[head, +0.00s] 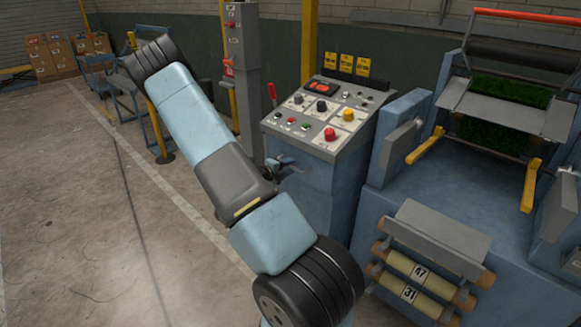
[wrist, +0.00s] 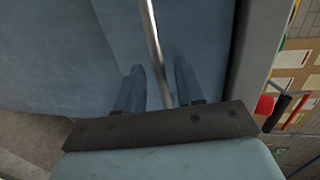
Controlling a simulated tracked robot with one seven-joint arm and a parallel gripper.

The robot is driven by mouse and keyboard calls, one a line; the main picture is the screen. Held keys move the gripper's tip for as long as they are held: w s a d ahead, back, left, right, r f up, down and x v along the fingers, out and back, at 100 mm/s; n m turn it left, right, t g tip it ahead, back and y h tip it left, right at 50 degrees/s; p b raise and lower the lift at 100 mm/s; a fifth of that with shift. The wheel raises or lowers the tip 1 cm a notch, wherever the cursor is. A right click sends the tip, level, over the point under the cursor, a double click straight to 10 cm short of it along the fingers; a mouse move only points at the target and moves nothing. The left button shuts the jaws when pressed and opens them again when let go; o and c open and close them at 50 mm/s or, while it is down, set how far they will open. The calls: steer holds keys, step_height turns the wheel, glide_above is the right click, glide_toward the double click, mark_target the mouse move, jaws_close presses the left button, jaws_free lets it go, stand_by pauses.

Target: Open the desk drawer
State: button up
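The blue control desk (head: 320,200) stands at the middle right in the head view, its sloped top carrying buttons and knobs. Its blue front (wrist: 60,40) fills much of the wrist view. A bright metal bar handle (wrist: 152,35) runs down between the two fingers of my gripper (wrist: 160,85). The fingers stand apart, with a gap on each side of the bar, so the gripper is open around it. In the head view my gripper (head: 288,162) shows only partly, close to the desk's front, beside my arm. The drawer's outline is not clear in either view.
A red-handled lever (head: 272,92) stands at the desk's left edge. A blue machine (head: 410,185) with yellow levers and rolls (head: 420,275) is close on the right. A grey switch post (head: 243,70) stands behind. The floor (head: 70,210) on the left is clear.

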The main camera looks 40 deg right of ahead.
jaws_close()
stand_by(0.3)
stand_by(0.3)
